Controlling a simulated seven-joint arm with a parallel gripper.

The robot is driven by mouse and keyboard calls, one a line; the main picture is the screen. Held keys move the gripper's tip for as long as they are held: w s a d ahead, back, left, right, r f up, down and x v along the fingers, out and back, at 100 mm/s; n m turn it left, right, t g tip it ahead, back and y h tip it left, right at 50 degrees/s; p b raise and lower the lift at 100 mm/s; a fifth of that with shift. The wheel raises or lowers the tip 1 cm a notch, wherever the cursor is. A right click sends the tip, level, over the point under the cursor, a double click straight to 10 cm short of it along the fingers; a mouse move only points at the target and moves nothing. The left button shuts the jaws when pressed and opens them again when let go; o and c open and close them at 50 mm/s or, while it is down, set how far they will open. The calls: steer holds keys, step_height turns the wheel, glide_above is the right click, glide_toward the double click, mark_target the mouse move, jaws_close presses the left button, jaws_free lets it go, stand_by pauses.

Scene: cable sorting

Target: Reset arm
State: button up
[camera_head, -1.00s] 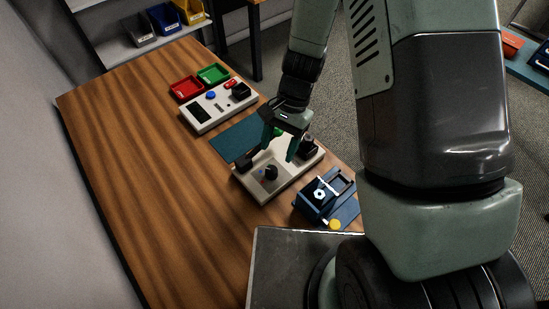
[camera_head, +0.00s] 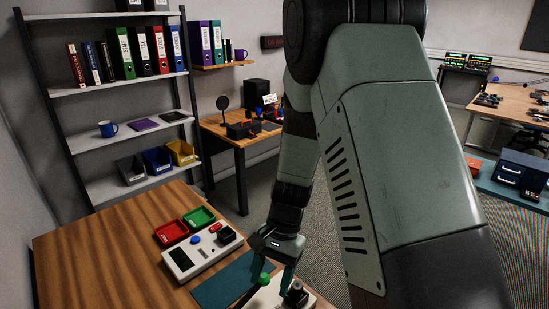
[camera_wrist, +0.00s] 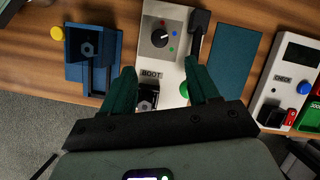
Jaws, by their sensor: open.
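My gripper (camera_head: 272,278) is open and empty, pointing down over the white control box (camera_head: 265,301) at the bottom of the head view. In the wrist view its two green fingers (camera_wrist: 159,70) are spread apart above the same box (camera_wrist: 172,63), which has a dial (camera_wrist: 160,36), a black lever (camera_wrist: 198,30), a green button (camera_wrist: 184,90) and a label reading BOOT. A black block on the box is partly behind the left finger in the wrist view. I cannot tell whether the fingers touch the box.
A blue mat (camera_head: 225,287) and a second white device (camera_head: 198,254) lie farther along the wooden table (camera_head: 95,255), with red (camera_head: 171,232) and green (camera_head: 199,218) trays behind it. A blue fixture (camera_wrist: 92,58) stands left of the box in the wrist view. The table's left part is clear.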

step_height(320, 180, up, 11)
steer(key=d+n+t, duration=0.2)
steer(key=d, duration=0.1)
steer(key=s+d+r+n+t+h, duration=0.1)
steer(key=s+d+r+t, duration=0.2)
steer(key=s+r, duration=0.4)
steer(key=s+d+r+n+t+h, duration=0.1)
steer(key=s+d+r+t, duration=0.3)
steer(key=r, duration=0.7)
steer(key=s+d+n, duration=0.1)
steer(key=s+d, duration=0.1)
steer(key=s, duration=0.1)
